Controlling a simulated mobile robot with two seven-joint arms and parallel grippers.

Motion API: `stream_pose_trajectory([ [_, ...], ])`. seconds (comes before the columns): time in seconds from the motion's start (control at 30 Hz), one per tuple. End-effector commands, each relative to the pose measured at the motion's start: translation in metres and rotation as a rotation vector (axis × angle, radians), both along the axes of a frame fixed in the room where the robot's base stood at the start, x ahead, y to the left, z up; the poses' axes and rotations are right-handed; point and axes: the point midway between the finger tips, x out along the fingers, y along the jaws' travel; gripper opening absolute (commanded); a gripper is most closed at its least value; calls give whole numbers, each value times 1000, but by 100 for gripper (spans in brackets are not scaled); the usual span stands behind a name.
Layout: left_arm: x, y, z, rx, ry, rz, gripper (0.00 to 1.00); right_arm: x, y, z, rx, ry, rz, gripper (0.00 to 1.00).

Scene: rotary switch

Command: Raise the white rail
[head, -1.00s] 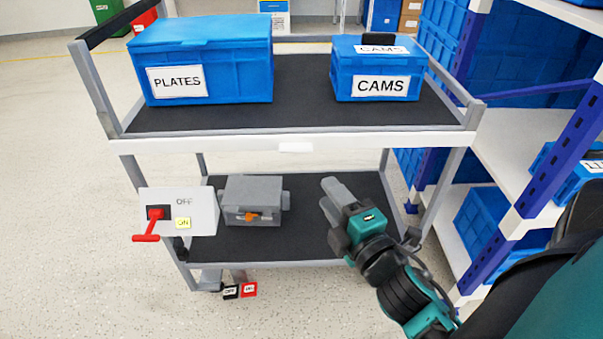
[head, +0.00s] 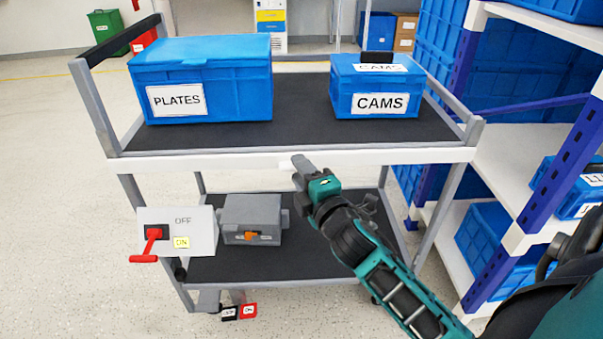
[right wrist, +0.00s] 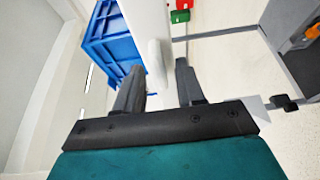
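The white rail (head: 400,157) runs level along the front edge of the cart's upper shelf in the head view. My right gripper (head: 298,168) is in front of the rail's middle, its fingers pointing up at it. In the right wrist view the white rail (right wrist: 146,18) comes down from the top, with a rounded white piece (right wrist: 158,62) on it between the two spread fingers. The right gripper (right wrist: 158,85) is open. I cannot tell whether a finger touches the rail. My left gripper is in neither view.
The blue PLATES box (head: 225,98) and blue CAMS box (head: 400,102) stand on the upper shelf. Below are a white switch box (head: 200,222) with a red lever (head: 150,245) and a grey box (head: 255,212). A blue-and-white rack (head: 520,160) stands right.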

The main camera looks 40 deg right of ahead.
Motion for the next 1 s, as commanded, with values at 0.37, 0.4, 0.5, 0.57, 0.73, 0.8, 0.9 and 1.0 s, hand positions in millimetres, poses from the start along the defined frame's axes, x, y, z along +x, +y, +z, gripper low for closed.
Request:
stream_pose_trajectory([
  [0.37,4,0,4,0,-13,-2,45,2,0,0,-1,1,0,33],
  [0.4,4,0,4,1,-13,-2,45,2,0,0,-1,1,0,29],
  [0.5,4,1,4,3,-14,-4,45,2,0,0,-1,1,0,19],
  [0.57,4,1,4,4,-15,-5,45,2,0,0,-1,1,0,13],
  [0.73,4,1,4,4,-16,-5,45,2,0,0,0,1,0,0],
  [0.8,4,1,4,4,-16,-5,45,2,0,0,0,1,0,0],
  [0.9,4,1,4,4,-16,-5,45,2,0,0,0,1,0,0],
  [1.0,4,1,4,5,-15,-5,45,2,0,0,0,1,0,0],
])
